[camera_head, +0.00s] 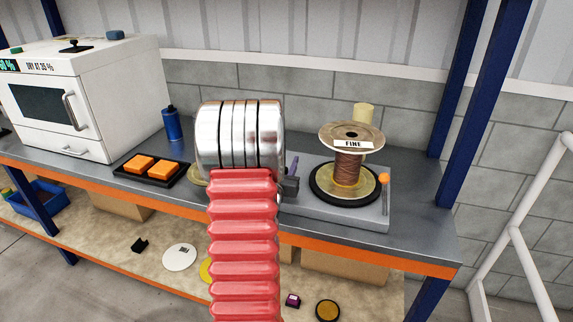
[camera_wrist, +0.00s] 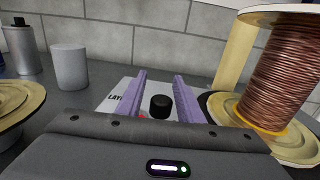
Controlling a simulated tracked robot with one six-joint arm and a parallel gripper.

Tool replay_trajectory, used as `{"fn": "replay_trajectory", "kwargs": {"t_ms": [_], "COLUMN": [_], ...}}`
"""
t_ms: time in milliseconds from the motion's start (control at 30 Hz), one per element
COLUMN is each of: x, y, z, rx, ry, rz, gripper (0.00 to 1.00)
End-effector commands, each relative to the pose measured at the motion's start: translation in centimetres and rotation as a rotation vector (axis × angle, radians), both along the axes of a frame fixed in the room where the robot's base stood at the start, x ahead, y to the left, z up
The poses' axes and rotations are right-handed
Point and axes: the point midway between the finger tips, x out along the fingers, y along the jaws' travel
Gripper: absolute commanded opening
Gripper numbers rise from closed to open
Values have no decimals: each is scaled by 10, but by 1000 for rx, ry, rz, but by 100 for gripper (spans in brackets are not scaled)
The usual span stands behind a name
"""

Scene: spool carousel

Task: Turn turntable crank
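The turntable base (camera_head: 371,216) is a grey slab on the right of the bench. A spool of copper wire (camera_head: 348,168) marked FINE stands on its round platter and also shows at the right of the wrist view (camera_wrist: 282,75). An upright rod with an orange knob (camera_head: 384,178) rises at the base's right edge; it may be the crank. My gripper (camera_head: 293,160) is at the base's left end, mostly hidden by my arm. In the wrist view my gripper (camera_wrist: 160,74) has its purple fingers apart. A black knob (camera_wrist: 160,106) shows between them; contact is unclear.
A gold disc (camera_wrist: 18,97) and grey cylinder (camera_wrist: 70,66) lie left of my gripper. Blue posts (camera_head: 478,100) rise at the right.

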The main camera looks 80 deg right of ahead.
Motion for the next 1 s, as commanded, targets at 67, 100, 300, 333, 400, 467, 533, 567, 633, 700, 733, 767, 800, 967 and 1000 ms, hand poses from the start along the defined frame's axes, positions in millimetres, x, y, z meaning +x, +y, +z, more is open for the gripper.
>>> {"fn": "replay_trajectory", "kwargs": {"t_ms": [67, 100, 300, 333, 400, 467, 533, 567, 633, 700, 733, 767, 800, 967, 1000], "x": [0, -1, -1, -1, -1, 0, 0, 0, 1, 2, 2, 2, 2, 4, 4], "y": [0, 0, 1, 1, 4, 8, 14, 18, 27, 37, 42, 46, 52, 69, 72], "z": [0, 0, 0, 0, -1, -1, 0, 0, -1, -1, -1, -1, -1, 0, 0], "rx": [0, 0, 1, 1, 1, 1, 1, 2, 1, 2, 2, 2, 1, 2, 1], "ry": [0, 0, 0, 0, 0, 0, 0, 0, 0, 1, 1, 2, 2, 4, 5], "rz": [-1, -1, -2, -2, -2, -2, -2, -1, -1, -1, -1, -1, -2, -3, -4], "gripper": [38, 38, 38, 38, 38, 38, 38, 38, 38, 38, 38, 38, 38, 38, 38]}}
